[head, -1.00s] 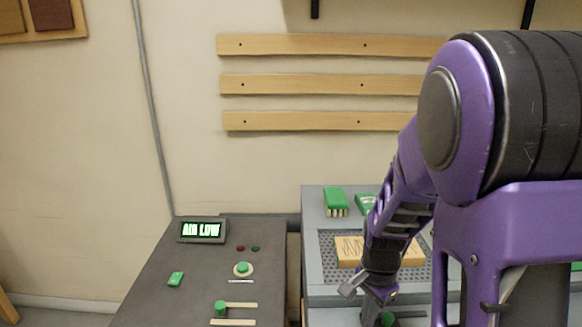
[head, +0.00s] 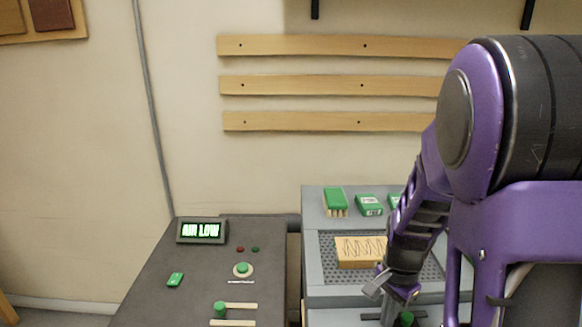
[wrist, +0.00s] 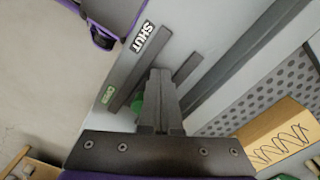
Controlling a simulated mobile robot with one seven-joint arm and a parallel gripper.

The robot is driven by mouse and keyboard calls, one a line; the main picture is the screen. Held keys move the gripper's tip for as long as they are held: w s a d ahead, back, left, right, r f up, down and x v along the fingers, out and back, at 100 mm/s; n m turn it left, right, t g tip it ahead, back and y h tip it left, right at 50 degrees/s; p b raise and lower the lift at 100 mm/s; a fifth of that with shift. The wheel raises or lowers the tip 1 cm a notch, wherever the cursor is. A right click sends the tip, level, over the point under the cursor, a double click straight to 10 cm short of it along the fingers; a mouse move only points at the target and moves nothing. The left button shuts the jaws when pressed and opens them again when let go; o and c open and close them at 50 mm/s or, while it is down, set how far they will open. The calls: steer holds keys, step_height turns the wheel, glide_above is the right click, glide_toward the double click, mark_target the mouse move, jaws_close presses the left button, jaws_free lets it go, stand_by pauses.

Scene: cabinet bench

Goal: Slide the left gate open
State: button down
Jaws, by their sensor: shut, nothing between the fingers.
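A sliding gate with a green knob (head: 405,318) lies on the front ledge of the grey bench, at the lower edge of the head view. In the wrist view its knob (wrist: 137,103) sits between two dark rails (wrist: 187,68), partly hidden by my fingers. A SHUT label (wrist: 143,37) and a green OPEN label (wrist: 109,95) lie along the rails; the knob is nearer OPEN. My gripper (head: 398,295) is shut and empty, low beside the knob. Its fingers (wrist: 160,80) appear against the knob; exact contact is hidden.
A wooden block (head: 362,250) sits on a perforated plate behind my gripper. Green-topped items, including a brush (head: 335,201), stand farther back. The dark panel at left holds an AIR LOW display (head: 201,231) and another green slider knob (head: 220,308) beside pale rails.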

steer(key=shift+d, duration=1.2)
steer(key=shift+a+r, duration=0.1)
steer(key=shift+a, duration=0.55)
step_height(320, 180, up, 8)
steer(key=p, duration=0.7)
